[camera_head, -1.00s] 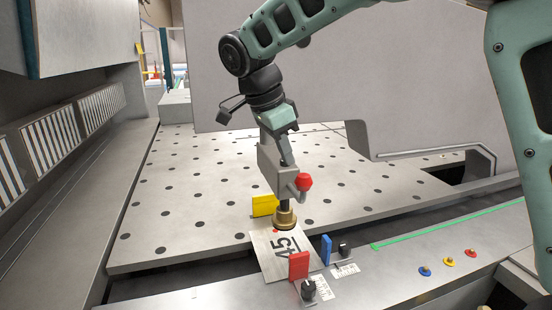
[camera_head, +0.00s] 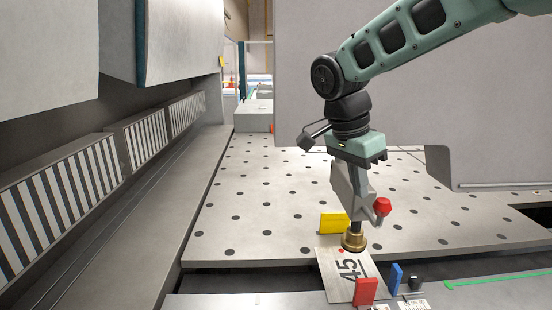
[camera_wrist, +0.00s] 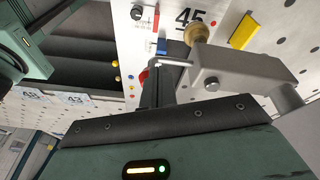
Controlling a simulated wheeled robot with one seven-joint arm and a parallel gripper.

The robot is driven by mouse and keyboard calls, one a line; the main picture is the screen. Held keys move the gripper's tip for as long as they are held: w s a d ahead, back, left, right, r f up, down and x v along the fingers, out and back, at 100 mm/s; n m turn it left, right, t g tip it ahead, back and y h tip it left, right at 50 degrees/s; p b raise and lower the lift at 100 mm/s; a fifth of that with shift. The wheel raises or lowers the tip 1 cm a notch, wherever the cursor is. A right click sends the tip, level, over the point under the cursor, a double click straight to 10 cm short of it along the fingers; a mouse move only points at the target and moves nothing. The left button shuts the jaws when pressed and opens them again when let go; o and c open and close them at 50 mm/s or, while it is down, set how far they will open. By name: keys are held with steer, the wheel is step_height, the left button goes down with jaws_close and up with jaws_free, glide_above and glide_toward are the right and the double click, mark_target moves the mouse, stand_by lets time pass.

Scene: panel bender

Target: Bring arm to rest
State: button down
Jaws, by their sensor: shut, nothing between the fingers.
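My gripper (camera_head: 358,170) is at the end of my arm, pointing down over the front edge of the dotted table. Its dark fingers (camera_wrist: 160,85) are shut and empty in the wrist view. Close beside them is a grey block with a brass foot (camera_head: 354,241) and a red ball knob (camera_head: 382,206). The brass foot also shows in the wrist view (camera_wrist: 197,32). It appears to stand over a plate marked 45 (camera_head: 340,284). I cannot tell whether the fingers touch the block.
The dotted table (camera_head: 270,210) is mostly clear. A yellow tab (camera_head: 333,223), a red tab (camera_head: 366,291) and a blue tab (camera_head: 396,277) stand around the plate. A large pale panel (camera_head: 310,70) rises behind my arm. Striped vents (camera_head: 60,205) line the left wall.

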steer(key=s+a+f+n+y, duration=0.1)
steer(key=s+f+n, duration=0.3)
steer(key=s+n, duration=0.3)
steer(key=s+a+f+n+y+b, duration=0.1)
steer(key=s+f+n, duration=0.4)
steer(key=s, duration=0.5)
steer(key=s+a+f+n+y+b, duration=0.1)
steer(key=s+f+n, duration=0.3)
steer(key=s+n, duration=0.5)
steer(key=shift+a+f+n+y, duration=0.25)
steer(key=shift+a+n+y, duration=0.05)
steer(key=shift+a, duration=0.35)
